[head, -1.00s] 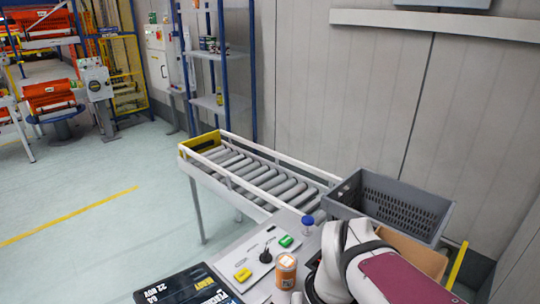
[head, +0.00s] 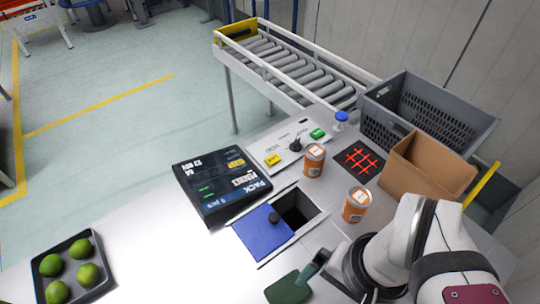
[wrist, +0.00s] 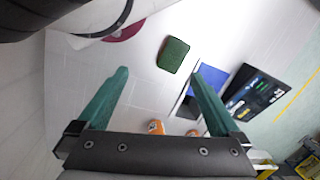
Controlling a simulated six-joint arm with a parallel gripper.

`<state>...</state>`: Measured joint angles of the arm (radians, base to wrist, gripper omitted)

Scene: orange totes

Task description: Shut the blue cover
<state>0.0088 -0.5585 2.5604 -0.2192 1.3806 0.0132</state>
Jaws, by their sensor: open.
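The blue cover also shows in the wrist view (wrist: 214,76), partly hidden behind one finger. My gripper (wrist: 160,72) has its two green fingers spread wide with nothing between them. In the head view a green finger (head: 319,258) shows in front of the cover, to its lower right, apart from it.
A green pad (head: 287,290) lies near my gripper. A black display box (head: 220,185) stands left of the opening. Two orange-labelled jars (head: 314,160) (head: 356,204) stand to the right. A tray of limes (head: 72,268), cardboard box (head: 425,168) and grey crate (head: 425,115) are farther off.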

